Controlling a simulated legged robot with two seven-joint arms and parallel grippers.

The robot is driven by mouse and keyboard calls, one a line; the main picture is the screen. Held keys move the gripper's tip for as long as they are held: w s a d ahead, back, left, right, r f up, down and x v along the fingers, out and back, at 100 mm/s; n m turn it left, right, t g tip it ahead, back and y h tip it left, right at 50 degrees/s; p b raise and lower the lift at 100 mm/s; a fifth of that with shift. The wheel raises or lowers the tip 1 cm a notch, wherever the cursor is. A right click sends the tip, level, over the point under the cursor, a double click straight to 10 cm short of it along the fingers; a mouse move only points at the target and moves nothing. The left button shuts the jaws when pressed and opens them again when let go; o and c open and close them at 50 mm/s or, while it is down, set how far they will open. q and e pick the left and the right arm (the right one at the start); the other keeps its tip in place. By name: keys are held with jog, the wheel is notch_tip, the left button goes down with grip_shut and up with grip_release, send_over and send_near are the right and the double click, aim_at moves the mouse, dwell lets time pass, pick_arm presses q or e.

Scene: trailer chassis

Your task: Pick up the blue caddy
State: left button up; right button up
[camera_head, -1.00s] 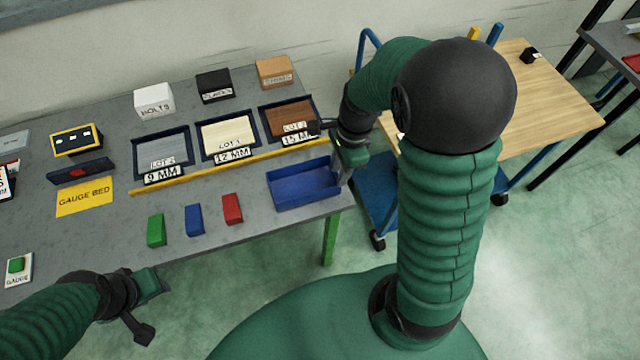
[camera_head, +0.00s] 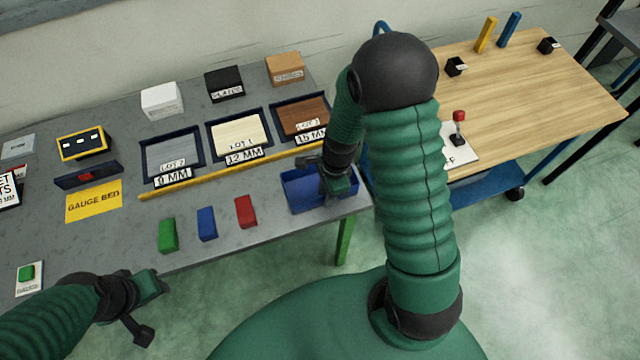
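The blue caddy (camera_head: 299,191) is an open, shallow blue tray on the grey table near its right front corner. My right gripper (camera_head: 336,194) is over the right part of the caddy and hides some of it. I cannot tell whether its fingers are open or shut, or whether they touch the caddy wall. The caddy appears level on the table. My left gripper (camera_head: 150,310) is in front of the table at the lower left, away from the caddy, with its two fingers apart and nothing between them.
Green (camera_head: 168,235), blue (camera_head: 207,224) and red (camera_head: 245,211) blocks lie left of the caddy. A yellow strip (camera_head: 225,173) runs behind it, with labelled lot trays (camera_head: 239,133) beyond. A wooden-topped cart (camera_head: 530,90) stands to the right, holding a red-knobbed lever (camera_head: 459,124).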

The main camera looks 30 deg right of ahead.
jog(key=shift+s+a+r, duration=0.15)
jog(key=shift+a, duration=0.15)
grip_shut()
jog(key=shift+d, duration=0.1)
dwell(0.9)
